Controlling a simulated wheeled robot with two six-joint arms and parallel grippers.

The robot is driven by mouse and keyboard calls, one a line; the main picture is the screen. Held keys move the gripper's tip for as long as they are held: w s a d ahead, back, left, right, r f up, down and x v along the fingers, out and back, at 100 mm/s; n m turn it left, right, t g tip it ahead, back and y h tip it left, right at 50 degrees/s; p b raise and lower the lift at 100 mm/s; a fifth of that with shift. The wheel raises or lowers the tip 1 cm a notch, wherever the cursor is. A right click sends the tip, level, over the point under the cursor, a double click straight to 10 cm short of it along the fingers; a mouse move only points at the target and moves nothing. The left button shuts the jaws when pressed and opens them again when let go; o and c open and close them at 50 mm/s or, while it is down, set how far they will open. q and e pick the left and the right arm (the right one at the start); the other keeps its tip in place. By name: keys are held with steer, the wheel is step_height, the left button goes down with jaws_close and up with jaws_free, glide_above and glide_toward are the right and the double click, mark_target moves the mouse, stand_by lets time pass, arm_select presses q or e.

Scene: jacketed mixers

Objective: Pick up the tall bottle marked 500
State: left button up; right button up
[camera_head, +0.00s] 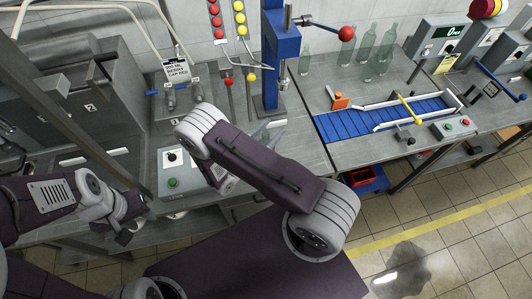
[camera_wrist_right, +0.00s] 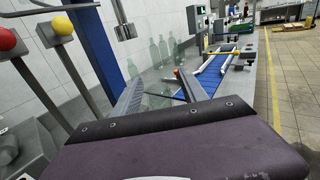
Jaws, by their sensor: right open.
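Several clear greenish bottles stand upright on the bench at the back right in the head view, including a tall bottle (camera_head: 388,45) and a shorter one (camera_head: 305,62). They also show behind the blue column in the right wrist view (camera_wrist_right: 163,48). No 500 mark is readable on any bottle. A clear glassy shape (camera_head: 262,134) shows beside my right forearm; I cannot tell its size. My right gripper (camera_wrist_right: 160,92) is open, its dark fingers apart, largely hidden by my arm in the head view. My left gripper (camera_head: 128,228) is at the lower left, away from the bottles; its jaws are unclear.
A blue press column (camera_head: 283,60) with a red-knobbed lever (camera_head: 346,33) stands between my right arm and the bottles. A blue conveyor (camera_head: 370,120) crosses the right bench. A sign (camera_head: 178,71) reading 500 ML stands at the left. Red and yellow knobbed levers (camera_head: 229,82) are nearby.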

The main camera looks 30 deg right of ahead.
steer(key=shift+s+a, duration=0.1)
jaws_close()
stand_by(1.2)
